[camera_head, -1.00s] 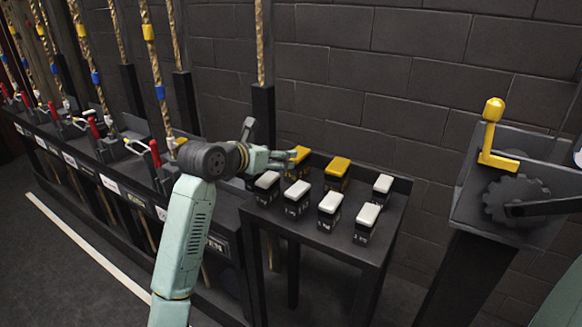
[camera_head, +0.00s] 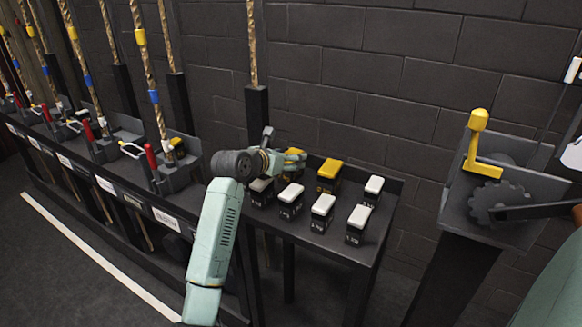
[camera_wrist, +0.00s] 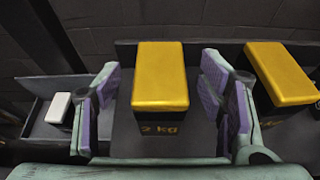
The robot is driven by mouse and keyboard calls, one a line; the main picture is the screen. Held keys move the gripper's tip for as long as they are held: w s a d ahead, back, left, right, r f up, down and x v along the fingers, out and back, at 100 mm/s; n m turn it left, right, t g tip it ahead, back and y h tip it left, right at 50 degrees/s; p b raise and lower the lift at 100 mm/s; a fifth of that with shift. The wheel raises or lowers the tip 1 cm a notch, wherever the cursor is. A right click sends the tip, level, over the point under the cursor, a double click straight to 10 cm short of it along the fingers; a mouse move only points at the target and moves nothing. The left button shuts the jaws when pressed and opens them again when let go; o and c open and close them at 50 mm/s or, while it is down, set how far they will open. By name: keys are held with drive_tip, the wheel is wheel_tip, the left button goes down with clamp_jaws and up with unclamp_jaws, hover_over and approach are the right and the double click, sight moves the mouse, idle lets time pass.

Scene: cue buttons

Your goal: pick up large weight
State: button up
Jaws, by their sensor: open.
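Two large weights with yellow tops and black bodies stand at the back of the small dark table. The left large weight (camera_head: 293,153) is partly hidden behind my gripper (camera_head: 288,161) in the head view. The right large weight (camera_head: 329,169) stands clear beside it. In the wrist view, the left large weight (camera_wrist: 160,80), marked "2 kg", sits between the spread fingers of my gripper (camera_wrist: 158,92). Gaps show on both sides, wider on the right finger's side. The other large weight (camera_wrist: 281,75) shows beyond the right finger. My gripper is open and empty.
Several smaller white-topped weights, one at the front right (camera_head: 358,217), stand on the table (camera_head: 318,250). A rack of red-handled levers and ropes (camera_head: 150,160) is on the left. A yellow crank (camera_head: 478,140) stands on the right. A brick wall is behind.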

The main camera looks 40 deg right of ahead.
drive_tip(key=shift+c, duration=0.5)
clamp_jaws()
idle(0.3)
drive_tip(key=shift+r, duration=0.35)
